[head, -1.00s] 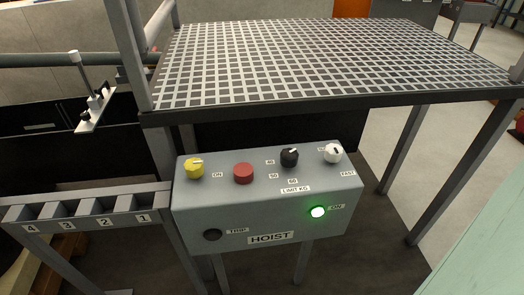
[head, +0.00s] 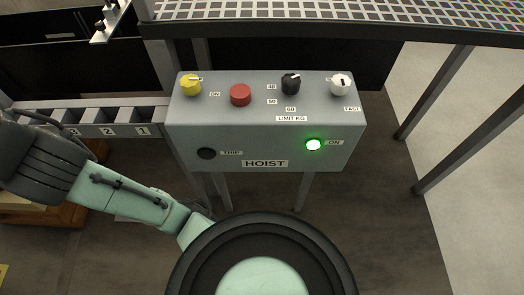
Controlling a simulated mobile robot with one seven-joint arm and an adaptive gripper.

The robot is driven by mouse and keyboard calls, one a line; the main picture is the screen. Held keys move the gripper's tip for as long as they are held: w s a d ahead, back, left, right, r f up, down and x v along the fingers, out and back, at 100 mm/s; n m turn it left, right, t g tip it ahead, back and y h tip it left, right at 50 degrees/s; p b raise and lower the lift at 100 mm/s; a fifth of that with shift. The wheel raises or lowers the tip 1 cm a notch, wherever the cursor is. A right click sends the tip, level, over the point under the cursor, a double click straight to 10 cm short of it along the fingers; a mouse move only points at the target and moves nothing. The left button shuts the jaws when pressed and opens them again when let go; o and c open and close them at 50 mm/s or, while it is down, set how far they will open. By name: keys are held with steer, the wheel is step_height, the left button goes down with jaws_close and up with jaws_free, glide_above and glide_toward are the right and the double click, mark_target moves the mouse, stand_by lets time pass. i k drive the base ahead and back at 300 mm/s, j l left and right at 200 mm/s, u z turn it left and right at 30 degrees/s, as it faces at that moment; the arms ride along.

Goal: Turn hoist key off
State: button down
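The grey hoist control box (head: 270,167) stands in the middle of the head view, labelled HOIST. At the left of its sloped top is a yellow knob (head: 190,86), with an ON label to its lower right. The knob's pale pointer mark is turned toward the right; a small label behind it is partly hidden. I take this yellow knob to be the key. The green lamp (head: 313,144) on the front is lit beside an ON label. My arm shows at lower left and bottom, apart from the box; I cannot make out my gripper.
A red button (head: 240,94), a black limit knob (head: 290,83) and a white knob (head: 340,84) share the top. A dark TRIP lamp (head: 206,153) is on the front. A grid platform (head: 400,12) stands behind, and a numbered rack (head: 105,115) is at left.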

mark_target(190, 84)
steer(key=k+j, duration=0.7)
